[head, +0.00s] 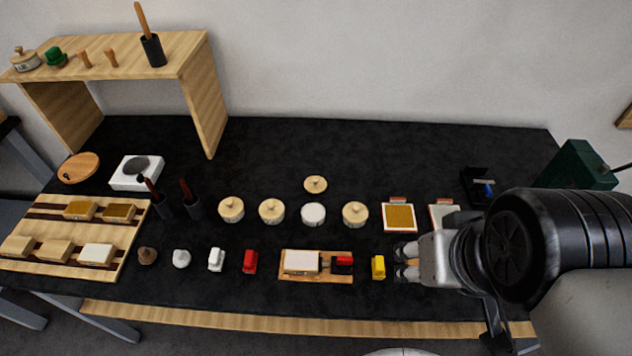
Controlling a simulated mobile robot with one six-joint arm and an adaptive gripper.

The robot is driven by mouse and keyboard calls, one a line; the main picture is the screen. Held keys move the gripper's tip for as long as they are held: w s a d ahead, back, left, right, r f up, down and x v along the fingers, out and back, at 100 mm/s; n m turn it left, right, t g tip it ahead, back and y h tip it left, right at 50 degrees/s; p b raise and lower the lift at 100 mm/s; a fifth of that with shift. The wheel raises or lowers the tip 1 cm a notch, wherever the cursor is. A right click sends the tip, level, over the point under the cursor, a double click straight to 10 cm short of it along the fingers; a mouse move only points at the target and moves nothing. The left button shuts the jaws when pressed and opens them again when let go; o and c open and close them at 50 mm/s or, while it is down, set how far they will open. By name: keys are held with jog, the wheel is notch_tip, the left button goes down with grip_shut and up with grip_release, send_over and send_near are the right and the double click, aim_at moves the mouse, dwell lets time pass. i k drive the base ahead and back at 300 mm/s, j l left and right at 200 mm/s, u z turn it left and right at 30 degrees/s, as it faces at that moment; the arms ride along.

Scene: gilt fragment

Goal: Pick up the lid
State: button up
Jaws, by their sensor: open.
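A small round wooden lid (316,184) with a knob lies on the black table, behind a row of small round pots. The white pot (313,214) just in front of it has no lid on. Three other pots wear similar wooden lids: one on the left (231,209), one beside it (271,211) and one on the right (355,214). My gripper (400,262) is at the right front, low over the table and right of the yellow block. It is open and appears empty, well apart from the loose lid.
A wooden shelf (190,60) stands at the back left. Small figures and a yellow block (378,267) line the front. The table behind the loose lid is clear.

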aim_at(315, 184)
jog(key=i+j+u, duration=0.1)
jog(key=j+u, duration=0.25)
jog(key=i+j+u, duration=0.1)
jog(key=u, duration=0.25)
jog(key=i+j+u, duration=0.15)
jog(key=j+u, duration=0.2)
